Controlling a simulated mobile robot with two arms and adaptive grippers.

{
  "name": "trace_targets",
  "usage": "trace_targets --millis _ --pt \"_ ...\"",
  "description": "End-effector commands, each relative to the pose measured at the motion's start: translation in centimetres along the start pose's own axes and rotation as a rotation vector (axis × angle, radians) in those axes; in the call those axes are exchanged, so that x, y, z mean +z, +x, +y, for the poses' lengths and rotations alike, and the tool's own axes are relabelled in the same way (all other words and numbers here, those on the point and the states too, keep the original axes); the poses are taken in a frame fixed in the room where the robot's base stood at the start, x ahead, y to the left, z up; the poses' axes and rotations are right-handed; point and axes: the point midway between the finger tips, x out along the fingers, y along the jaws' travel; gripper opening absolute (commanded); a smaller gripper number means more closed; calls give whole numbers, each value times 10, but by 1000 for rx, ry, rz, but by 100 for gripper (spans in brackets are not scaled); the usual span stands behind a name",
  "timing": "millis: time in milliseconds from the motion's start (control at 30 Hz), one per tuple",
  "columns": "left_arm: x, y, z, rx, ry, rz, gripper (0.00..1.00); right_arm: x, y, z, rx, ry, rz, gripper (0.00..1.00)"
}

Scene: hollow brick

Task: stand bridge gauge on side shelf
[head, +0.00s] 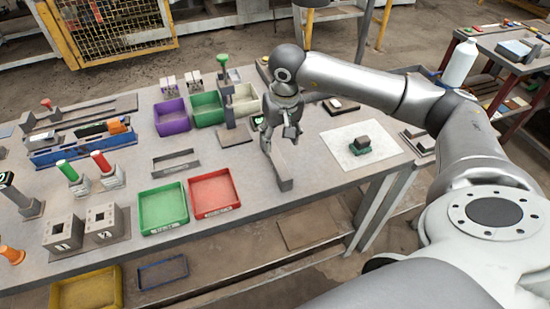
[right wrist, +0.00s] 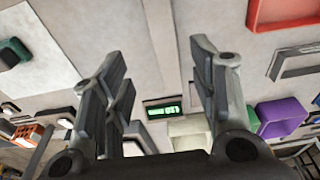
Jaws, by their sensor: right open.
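A low grey U-shaped frame (head: 176,161), which looks like the bridge gauge, lies on the bench behind the green tray. It also shows at the right of the right wrist view (right wrist: 292,62). My right gripper (head: 280,139) is open and empty, well to the right of that frame, above the far end of a long grey bar (head: 277,171). In the right wrist view the fingers (right wrist: 157,62) are spread apart and the bar (right wrist: 164,35) shows between them. My left gripper is out of view. A side stand (head: 508,52) at the far right may be the side shelf.
Green (head: 163,207) and red (head: 214,194) trays stand at the bench's front edge. Purple (head: 172,116) and green (head: 206,108) bins stand at the back. A white mat (head: 345,157) with a dark block (head: 361,143) lies at the right. A white bottle (head: 460,64) stands beyond my right arm.

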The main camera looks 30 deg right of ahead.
Motion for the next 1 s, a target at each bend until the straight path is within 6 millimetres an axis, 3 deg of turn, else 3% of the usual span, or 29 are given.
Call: trace_targets --millis 200,467,700,1000 --pt "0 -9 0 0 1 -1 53 1 33 0 3 -1 -6 54" --pt "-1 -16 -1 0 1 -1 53 0 55 -2 0 -1 -4 54" --pt "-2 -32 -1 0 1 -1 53 -2 90 -6 0 0 -6 54" --pt "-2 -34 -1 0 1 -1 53 -2 104 -6 -1 0 -1 54"
